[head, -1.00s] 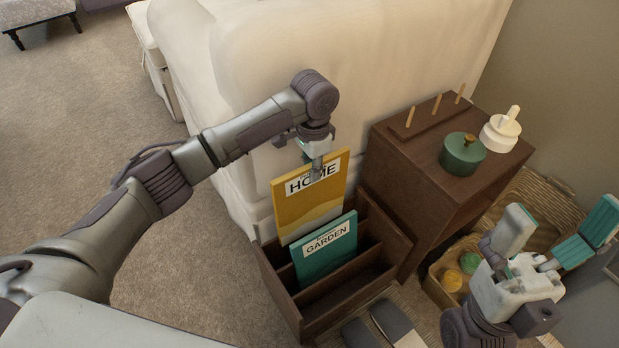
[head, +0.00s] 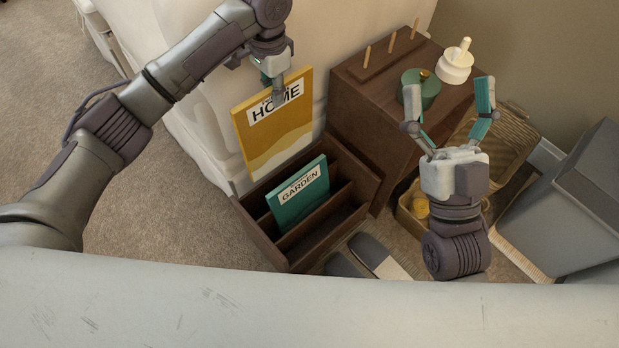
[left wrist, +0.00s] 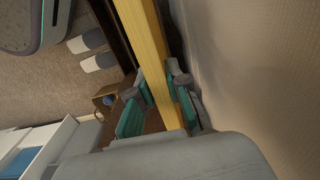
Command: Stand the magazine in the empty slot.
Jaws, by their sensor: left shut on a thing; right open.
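The yellow HOME magazine (head: 280,135) is upright and slightly tilted, its cover facing me. My left gripper (head: 278,94) is shut on its top edge. In the left wrist view the magazine (left wrist: 150,45) shows edge-on between the teal finger pads (left wrist: 157,108). Its lower edge appears above the rear part of the dark wooden rack (head: 290,253). The teal GARDEN magazine (head: 302,200) stands in the rack, in front of HOME. The front slot (head: 325,225) looks empty; the rear slot is partly hidden. My right gripper (head: 450,88) is open and empty, right of the rack.
A cream sofa (head: 205,115) stands close behind the rack. Slippers (head: 378,255) lie in front. A basket (head: 515,130) and grey bin (head: 570,210) are farther right.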

